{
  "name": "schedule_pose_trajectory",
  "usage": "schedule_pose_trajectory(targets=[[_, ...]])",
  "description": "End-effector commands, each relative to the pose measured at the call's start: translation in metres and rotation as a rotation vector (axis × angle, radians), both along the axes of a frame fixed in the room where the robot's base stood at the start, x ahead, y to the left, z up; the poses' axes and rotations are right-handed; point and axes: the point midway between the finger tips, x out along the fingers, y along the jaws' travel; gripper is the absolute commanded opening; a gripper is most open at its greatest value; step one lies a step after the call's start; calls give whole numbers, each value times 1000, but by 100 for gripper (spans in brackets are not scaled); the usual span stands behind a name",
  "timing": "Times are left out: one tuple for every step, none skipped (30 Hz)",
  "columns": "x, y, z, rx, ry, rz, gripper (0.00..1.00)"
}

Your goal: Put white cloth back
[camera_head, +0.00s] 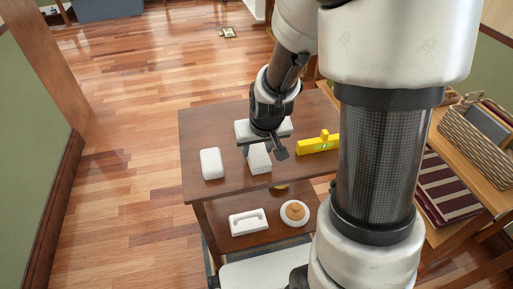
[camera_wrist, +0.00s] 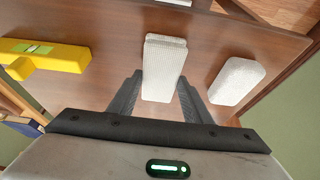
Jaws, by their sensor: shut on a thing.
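A white, waffle-textured block-shaped piece (camera_wrist: 165,62), which looks like the folded white cloth, is between the fingers of my gripper (camera_wrist: 160,84). It also shows in the head view (camera_head: 259,160), at the brown table top. My gripper (camera_head: 264,152) is shut on it from above. I cannot tell whether it still touches the table. A second white piece (camera_head: 211,163), with rounded corners, lies apart to the left on the table; it shows at the right in the wrist view (camera_wrist: 237,81).
A yellow spirit level (camera_head: 318,145) lies on the table (camera_head: 200,125), right of my gripper. The lower shelf holds a white handled tool (camera_head: 248,222) and a white round piece with a tan centre (camera_head: 295,212). A wicker basket (camera_head: 475,135) stands at right. Wooden floor at left is clear.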

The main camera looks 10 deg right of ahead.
Motion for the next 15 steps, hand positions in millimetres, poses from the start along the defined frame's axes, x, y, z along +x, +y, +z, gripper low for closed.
schedule_pose_trajectory(targets=[[0, 0, -3, 0, -1, -1, 27], [1, 0, -3, 0, -2, -1, 27], [1, 0, -2, 0, -3, -1, 27], [1, 0, -2, 0, -2, -1, 27], [0, 0, -2, 0, -2, -1, 27], [0, 0, -2, 0, -2, -1, 27], [0, 0, -2, 0, -2, -1, 27], [0, 0, -3, 0, -2, -1, 27], [0, 0, -2, 0, -2, -1, 50], [0, 0, -2, 0, -2, -1, 55], [0, 0, -2, 0, -2, -1, 60], [0, 0, -2, 0, -2, -1, 63], [0, 0, -2, 0, -2, -1, 63], [0, 0, -2, 0, -1, -1, 63], [0, 0, -2, 0, -2, -1, 63]])
